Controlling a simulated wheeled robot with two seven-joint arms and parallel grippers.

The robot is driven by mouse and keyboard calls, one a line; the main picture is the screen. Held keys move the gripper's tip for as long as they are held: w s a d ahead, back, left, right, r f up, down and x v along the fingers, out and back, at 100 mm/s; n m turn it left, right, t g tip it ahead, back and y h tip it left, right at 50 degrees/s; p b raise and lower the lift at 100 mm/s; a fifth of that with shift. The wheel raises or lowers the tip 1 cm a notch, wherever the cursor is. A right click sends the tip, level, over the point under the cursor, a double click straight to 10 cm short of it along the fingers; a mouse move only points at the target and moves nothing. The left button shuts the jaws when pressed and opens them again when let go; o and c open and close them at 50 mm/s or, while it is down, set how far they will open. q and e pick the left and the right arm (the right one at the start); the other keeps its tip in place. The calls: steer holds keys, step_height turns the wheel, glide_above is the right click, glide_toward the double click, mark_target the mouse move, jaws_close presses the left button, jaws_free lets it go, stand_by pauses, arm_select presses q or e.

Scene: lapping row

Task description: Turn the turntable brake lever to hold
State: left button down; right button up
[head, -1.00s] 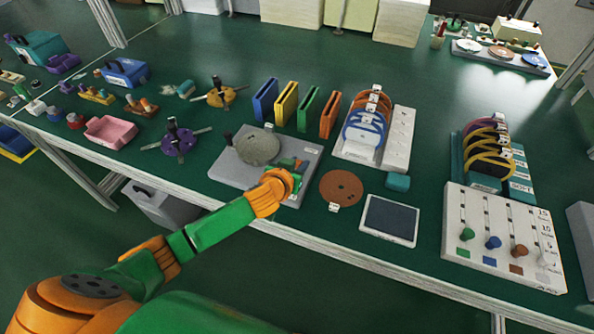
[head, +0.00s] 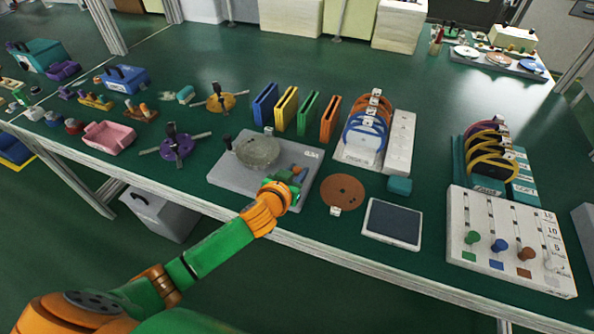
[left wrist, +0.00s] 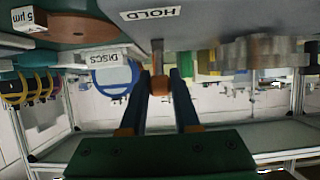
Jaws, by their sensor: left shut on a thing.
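The turntable is a grey base plate (head: 228,174) with a round grey platter (head: 257,152) on it, in the middle of the head view. My left gripper (head: 296,174) is over the right part of the plate, and my wrist hides much of that spot. In the left wrist view, the left gripper's two dark fingers (left wrist: 159,84) are shut on the orange-brown knob of the brake lever (left wrist: 159,86), whose thin stem rises above it in the picture. A white HOLD label (left wrist: 152,13) lies close to the stem, at the top. My right gripper is not in view.
A brown disc (head: 342,190) and a dark-topped white pad (head: 392,222) lie right of the turntable. Upright coloured cases (head: 285,108) and a disc rack (head: 366,130) stand behind. A purple spoked part (head: 177,146) lies to the left. The table's front edge runs below my forearm.

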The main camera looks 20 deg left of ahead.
arm_select(q)
steer(key=c, duration=0.6)
jaws_free()
steer(key=shift+s+f, duration=0.1)
steer(key=shift+f, duration=0.05)
steer(key=shift+c, duration=0.2)
steer(key=v, duration=0.7)
steer(key=shift+p, duration=0.3)
